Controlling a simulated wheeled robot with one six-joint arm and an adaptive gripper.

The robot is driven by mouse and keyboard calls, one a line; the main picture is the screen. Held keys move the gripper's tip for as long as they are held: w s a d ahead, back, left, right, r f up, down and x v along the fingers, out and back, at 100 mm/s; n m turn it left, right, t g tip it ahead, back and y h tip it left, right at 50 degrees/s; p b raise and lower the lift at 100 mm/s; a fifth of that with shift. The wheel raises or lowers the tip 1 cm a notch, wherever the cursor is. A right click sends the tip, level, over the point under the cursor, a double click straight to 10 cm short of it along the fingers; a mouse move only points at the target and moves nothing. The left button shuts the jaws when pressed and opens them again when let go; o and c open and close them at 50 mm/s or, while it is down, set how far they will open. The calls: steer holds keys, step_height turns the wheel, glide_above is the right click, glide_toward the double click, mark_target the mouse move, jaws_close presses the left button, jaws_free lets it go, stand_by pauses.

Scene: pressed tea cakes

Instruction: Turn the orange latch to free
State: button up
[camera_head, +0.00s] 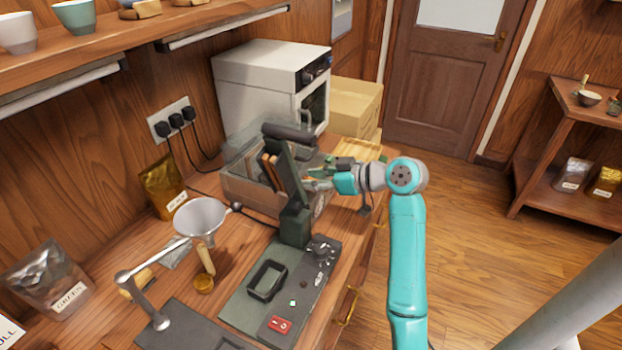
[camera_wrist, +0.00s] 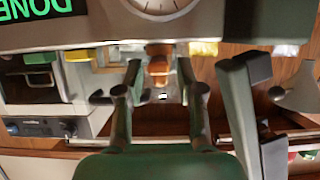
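In the wrist view, a small orange latch (camera_wrist: 158,65) hangs at the lower edge of a grey housing (camera_wrist: 110,32) that carries a round dial (camera_wrist: 160,8) and a green "DONE" display (camera_wrist: 38,8). My gripper (camera_wrist: 160,72) is open, with one dark green finger on each side of the latch. I cannot tell whether either finger touches it. In the head view, my gripper (camera_head: 312,179) is beside the upright of the dark green press (camera_head: 294,205). There the latch is too small and hidden to make out clearly.
A metal funnel (camera_head: 200,216) is left of the press. The press base has a red switch (camera_head: 280,325).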

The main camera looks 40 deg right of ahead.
steer(key=shift+w+a+f, duration=0.1)
steer(key=shift+w+a, duration=0.05)
steer(key=shift+w, duration=0.15)
jaws_close()
steer(key=shift+m+h, duration=0.3)
steer(key=m+h, duration=0.3)
steer(key=h, duration=0.1)
steer(key=shift+a+t, duration=0.1)
steer(key=shift+t, duration=0.3)
steer(key=shift+m+g+h, duration=0.3)
steer(key=shift+m+h, duration=1.5)
steer(key=shift+h, duration=0.1)
